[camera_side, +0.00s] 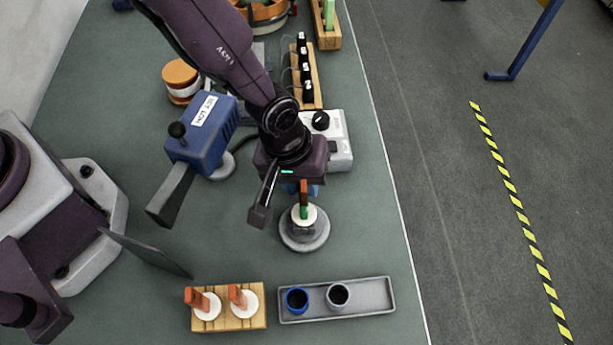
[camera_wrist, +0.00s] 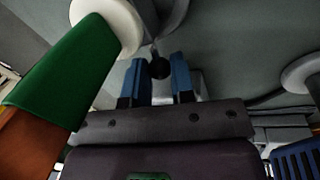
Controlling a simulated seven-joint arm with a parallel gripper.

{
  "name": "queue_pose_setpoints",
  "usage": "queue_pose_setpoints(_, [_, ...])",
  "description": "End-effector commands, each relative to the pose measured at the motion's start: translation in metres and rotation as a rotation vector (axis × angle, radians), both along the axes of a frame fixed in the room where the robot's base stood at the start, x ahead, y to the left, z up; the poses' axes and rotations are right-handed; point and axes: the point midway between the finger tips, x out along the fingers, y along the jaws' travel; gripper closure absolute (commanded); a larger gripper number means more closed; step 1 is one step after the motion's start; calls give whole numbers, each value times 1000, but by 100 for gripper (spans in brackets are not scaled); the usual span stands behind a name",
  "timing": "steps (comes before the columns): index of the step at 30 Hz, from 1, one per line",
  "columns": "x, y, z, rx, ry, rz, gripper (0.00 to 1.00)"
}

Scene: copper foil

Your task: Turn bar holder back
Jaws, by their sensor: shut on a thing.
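The bar holder (camera_side: 304,239) is a round grey base on the bench in the side view. A white disc (camera_side: 312,216) sits on top of it, with an upright copper bar (camera_side: 303,187) that is green at its lower part (camera_side: 303,212). In the wrist view the green part (camera_wrist: 75,65) and white disc (camera_wrist: 112,20) are large at the left. My gripper (camera_wrist: 157,78) has its blue fingers on either side of a small dark round knob (camera_wrist: 160,69); they are shut on it. In the side view my gripper (camera_side: 301,188) is just behind the bar, its fingertips mostly hidden.
A wooden block (camera_side: 230,320) with two copper bars on white discs stands in front. Beside it is a grey tray (camera_side: 372,296) with two cups. A blue device with a lever (camera_side: 205,128) is left, a white box with a black knob (camera_side: 340,140) behind. The bench edge is close at right.

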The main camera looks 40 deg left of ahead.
Motion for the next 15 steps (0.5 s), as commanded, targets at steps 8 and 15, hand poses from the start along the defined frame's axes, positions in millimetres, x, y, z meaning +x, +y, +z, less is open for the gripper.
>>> queue_pose_setpoints(8, [-2,2,1,-1,-2,66,100])
queue_pose_setpoints(15, [-3,3,1,-2,-3,87,100])
